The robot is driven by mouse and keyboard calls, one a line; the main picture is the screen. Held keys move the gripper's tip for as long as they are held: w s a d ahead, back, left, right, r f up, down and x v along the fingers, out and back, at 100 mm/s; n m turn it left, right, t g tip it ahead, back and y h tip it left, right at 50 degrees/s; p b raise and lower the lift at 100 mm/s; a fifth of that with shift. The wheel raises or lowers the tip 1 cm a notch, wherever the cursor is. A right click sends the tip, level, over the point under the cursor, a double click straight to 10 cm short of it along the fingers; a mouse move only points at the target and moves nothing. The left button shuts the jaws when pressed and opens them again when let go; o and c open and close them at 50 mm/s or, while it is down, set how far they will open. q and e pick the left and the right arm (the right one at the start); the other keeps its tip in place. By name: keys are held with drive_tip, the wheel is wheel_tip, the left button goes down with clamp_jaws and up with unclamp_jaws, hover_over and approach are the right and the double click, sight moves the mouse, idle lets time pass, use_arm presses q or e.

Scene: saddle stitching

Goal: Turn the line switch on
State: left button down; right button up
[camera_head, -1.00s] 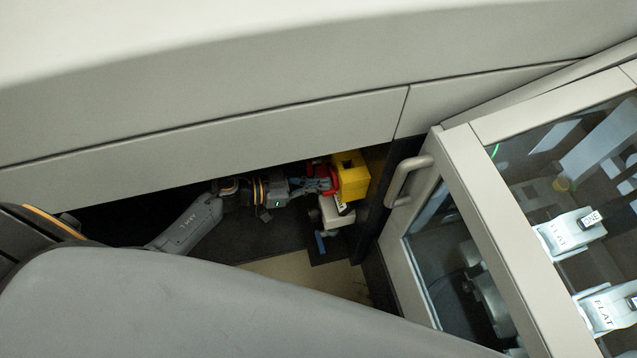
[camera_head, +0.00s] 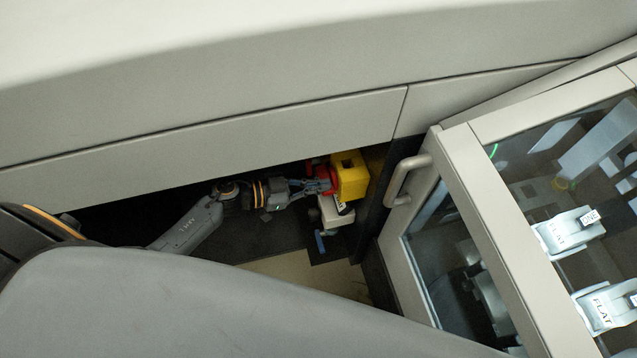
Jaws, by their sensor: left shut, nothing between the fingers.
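The line switch is a red part (camera_head: 324,170) on a yellow box (camera_head: 351,180), low in the dark recess under the grey machine panel. My left gripper (camera_head: 329,185) is shut and empty, with its fingertips right at the red part. I cannot tell whether they touch it. The fingers hide some of the red part, so its turned position cannot be read. A light block with a dark label (camera_head: 339,207) sits just below the yellow box. My right gripper is not in view.
A blue-handled fitting (camera_head: 320,242) is below the labelled block. To the right, a glass-panelled guard door with a grey handle (camera_head: 398,180) stands close by. The long grey panel (camera_head: 250,120) overhangs the recess. Grey clamps (camera_head: 568,232) show behind the glass.

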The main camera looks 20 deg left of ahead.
use_arm(q)
drive_tip(key=shift+s+f+m, duration=0.2)
drive_tip(key=shift+m, duration=0.2)
drive_tip(key=shift+d+f, duration=0.1)
drive_tip(key=f+m+t+b, duration=0.1)
drive_tip(key=m+b, duration=0.1)
drive_tip(key=f+m+t+b, duration=0.1)
drive_tip(key=m+b, duration=0.1)
drive_tip(key=m, duration=0.1)
drive_tip(key=f+m+t+b, duration=0.1)
drive_tip(key=m+b, duration=0.1)
drive_tip(key=m, duration=0.1)
drive_tip(key=shift+s+d+f+y, duration=0.2)
drive_tip(key=shift+s+f+y, duration=0.1)
drive_tip(key=shift+w+a+f, duration=0.15)
drive_tip(key=shift+w+f, duration=0.15)
drive_tip(key=shift+f, duration=0.35)
idle(0.4)
